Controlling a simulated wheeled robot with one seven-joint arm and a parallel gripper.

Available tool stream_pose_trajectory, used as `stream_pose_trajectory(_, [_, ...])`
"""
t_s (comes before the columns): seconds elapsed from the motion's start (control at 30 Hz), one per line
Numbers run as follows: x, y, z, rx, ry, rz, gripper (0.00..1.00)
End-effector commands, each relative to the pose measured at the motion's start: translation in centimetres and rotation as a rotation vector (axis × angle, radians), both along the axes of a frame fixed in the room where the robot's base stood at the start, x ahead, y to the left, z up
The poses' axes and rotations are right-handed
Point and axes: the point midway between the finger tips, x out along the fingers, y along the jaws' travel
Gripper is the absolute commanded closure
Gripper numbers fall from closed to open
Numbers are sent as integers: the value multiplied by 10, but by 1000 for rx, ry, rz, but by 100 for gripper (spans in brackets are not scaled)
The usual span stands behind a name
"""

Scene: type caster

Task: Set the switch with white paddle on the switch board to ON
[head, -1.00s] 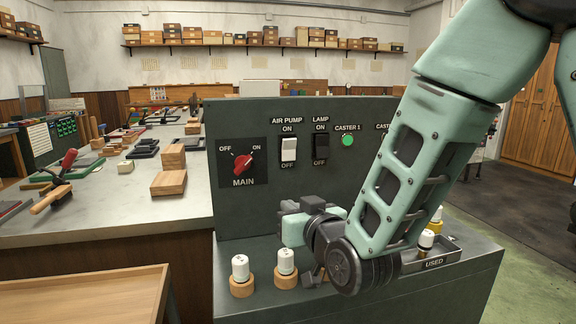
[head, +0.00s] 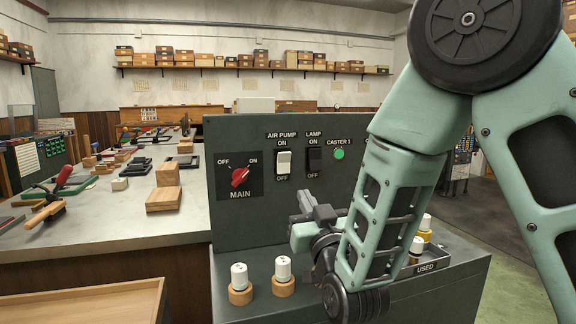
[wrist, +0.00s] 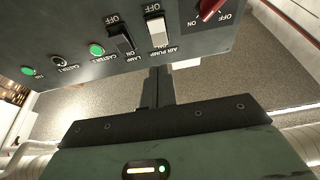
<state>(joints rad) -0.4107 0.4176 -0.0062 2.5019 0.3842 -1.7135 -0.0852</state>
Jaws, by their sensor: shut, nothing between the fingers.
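The switch with the white paddle (head: 284,163) is labelled AIR PUMP, with ON above and OFF below, on the dark green switch board (head: 232,137). I cannot tell clearly which way its paddle is tilted. My gripper (head: 305,198) is shut and empty, below and slightly right of this switch in the head view, apart from it. In the wrist view the board appears upside down. The white paddle (wrist: 157,28) is there just beyond my shut fingertips (wrist: 160,69), with a gap between. No part of the paddle is hidden.
A black-paddle LAMP switch (head: 314,160) sits close right of the white one. A red MAIN knob (head: 240,177) is to the left, and a green CASTER 1 light (head: 339,154) to the right. White-topped pieces in wooden holders (head: 240,291) stand on the ledge below.

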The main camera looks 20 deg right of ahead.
Motion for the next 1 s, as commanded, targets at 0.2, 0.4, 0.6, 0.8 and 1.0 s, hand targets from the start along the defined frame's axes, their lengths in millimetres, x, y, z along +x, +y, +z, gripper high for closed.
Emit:
stream_pose_trajectory(0.2, [34,-1,16,0,-2,-2,100])
stream_pose_trajectory(0.4, [73,-1,30,0,-3,-2,100])
stream_pose_trajectory(0.6, [106,0,41,-1,-1,-1,100])
stream_pose_trajectory(0.8, [122,0,46,0,0,0,100])
stream_pose_trajectory(1.0, [126,0,46,-1,0,0,100])
